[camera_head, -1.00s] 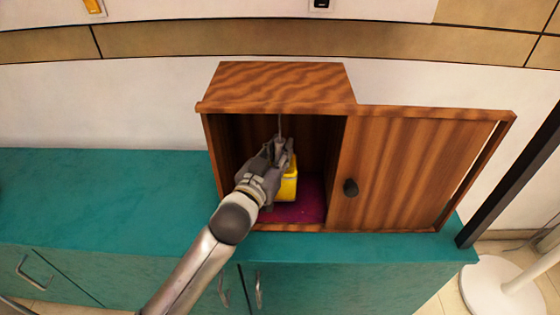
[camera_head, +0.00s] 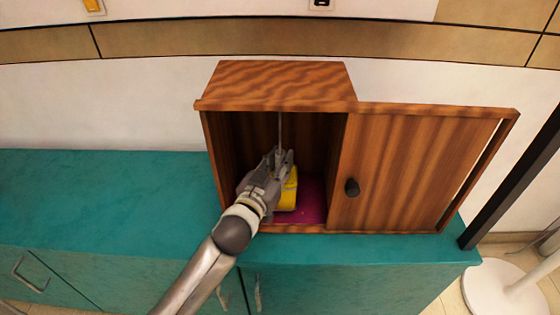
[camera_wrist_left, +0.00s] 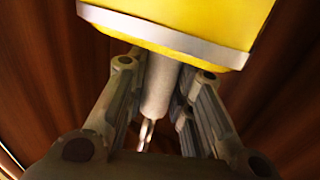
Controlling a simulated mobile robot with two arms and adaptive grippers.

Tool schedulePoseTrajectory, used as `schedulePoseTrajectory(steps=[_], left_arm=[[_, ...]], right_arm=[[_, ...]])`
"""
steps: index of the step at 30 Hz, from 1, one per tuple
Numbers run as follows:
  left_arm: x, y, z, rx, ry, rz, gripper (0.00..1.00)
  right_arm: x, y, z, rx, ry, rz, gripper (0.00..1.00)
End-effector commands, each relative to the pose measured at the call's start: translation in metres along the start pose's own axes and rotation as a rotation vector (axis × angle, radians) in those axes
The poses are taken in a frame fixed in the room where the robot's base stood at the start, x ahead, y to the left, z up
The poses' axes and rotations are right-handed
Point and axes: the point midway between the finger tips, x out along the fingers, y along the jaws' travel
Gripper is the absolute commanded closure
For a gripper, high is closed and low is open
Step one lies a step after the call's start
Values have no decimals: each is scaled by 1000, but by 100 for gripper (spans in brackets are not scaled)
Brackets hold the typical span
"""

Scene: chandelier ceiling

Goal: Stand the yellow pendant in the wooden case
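The wooden case (camera_head: 275,82) stands on the teal cabinet, its left part open at the front. The yellow pendant (camera_head: 288,190) is inside this opening, low over the magenta floor (camera_head: 315,205); I cannot tell whether it touches it. A thin grey rod or cord (camera_head: 280,130) rises above it. My left gripper (camera_head: 277,165) reaches into the case and partly hides the pendant. In the left wrist view its fingers are shut around the pendant's grey stem (camera_wrist_left: 160,85), with the yellow body (camera_wrist_left: 195,20) beyond. My right gripper is in no view.
A wooden door panel (camera_head: 415,165) with a dark knob (camera_head: 352,187) extends to the right of the opening. The teal cabinet top (camera_head: 100,200) is clear on the left. A dark post (camera_head: 510,180) and a white round base (camera_head: 495,288) stand at the right.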

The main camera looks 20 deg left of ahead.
Motion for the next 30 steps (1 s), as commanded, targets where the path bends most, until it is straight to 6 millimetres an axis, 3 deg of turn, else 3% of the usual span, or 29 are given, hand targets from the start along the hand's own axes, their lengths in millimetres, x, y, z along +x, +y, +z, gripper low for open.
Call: schedulePoseTrajectory(steps=[4,16,30], left_arm=[[0,0,0,0,-1,0,58],[0,0,-3,0,0,1,58],[-71,0,-1,-2,-4,1,58]], right_arm=[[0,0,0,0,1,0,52],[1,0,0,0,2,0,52],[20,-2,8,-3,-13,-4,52]])
